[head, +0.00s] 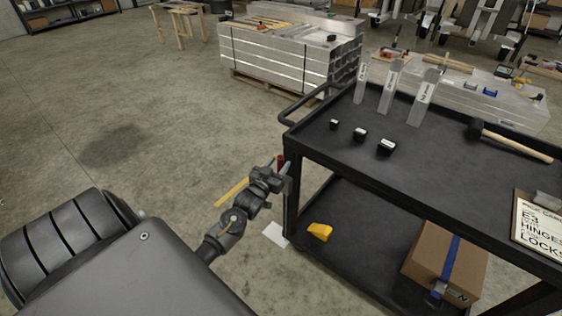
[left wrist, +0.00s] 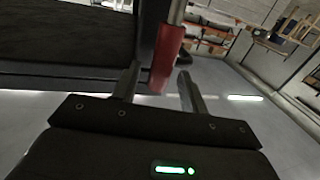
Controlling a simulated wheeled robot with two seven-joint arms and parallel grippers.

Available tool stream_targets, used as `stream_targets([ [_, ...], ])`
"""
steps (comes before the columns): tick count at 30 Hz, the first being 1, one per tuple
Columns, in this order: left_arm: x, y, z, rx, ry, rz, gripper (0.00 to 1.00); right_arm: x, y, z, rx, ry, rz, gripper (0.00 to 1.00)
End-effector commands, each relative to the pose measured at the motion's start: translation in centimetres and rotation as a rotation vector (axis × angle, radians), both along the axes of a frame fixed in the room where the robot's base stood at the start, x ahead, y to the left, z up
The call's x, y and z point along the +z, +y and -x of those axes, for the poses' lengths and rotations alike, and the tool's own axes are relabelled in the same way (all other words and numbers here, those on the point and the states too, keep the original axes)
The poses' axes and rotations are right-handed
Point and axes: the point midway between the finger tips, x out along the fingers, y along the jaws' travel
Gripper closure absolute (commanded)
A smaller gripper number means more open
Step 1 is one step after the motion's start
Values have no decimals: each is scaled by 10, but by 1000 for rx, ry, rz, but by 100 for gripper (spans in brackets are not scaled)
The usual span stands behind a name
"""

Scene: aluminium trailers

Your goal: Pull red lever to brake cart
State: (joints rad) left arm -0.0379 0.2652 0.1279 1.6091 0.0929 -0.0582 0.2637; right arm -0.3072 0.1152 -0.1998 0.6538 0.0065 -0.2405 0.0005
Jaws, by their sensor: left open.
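The black two-level cart (head: 315,150) stands at the right in the head view. The red lever (head: 281,161) shows as a small red piece at the cart's near-left corner post, partly hidden by my left gripper. In the left wrist view the red lever (left wrist: 167,58) hangs down beside the cart's dark post, its lower end between my finger lines. My left gripper (head: 284,172) is open at the lever; in the left wrist view its two fingers (left wrist: 158,88) stand on either side of the red grip. I cannot tell whether either finger touches it. My right gripper is not in view.
The cart top holds small black blocks (head: 386,147), upright metal strips (head: 421,103), a mallet (head: 508,139) and a sign (head: 538,222). Its lower shelf holds a cardboard box (head: 428,255) and a yellow item (head: 320,232). Floor left of the cart is mostly clear.

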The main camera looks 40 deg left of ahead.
Motion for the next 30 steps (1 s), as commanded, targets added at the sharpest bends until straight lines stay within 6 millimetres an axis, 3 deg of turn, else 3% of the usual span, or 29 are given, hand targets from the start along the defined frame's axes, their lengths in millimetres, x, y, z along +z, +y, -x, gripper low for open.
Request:
stream_targets([
  [6, 0, 4, -19, 0, 0, 0, 57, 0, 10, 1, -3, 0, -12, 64],
  [16, -1, 5, -21, 0, 1, 0, 58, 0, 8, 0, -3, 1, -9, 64],
  [25, -1, 5, -21, 0, 1, 0, 97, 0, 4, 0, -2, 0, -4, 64],
  [30, -1, 4, -21, 0, 1, 0, 100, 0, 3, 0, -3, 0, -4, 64],
])
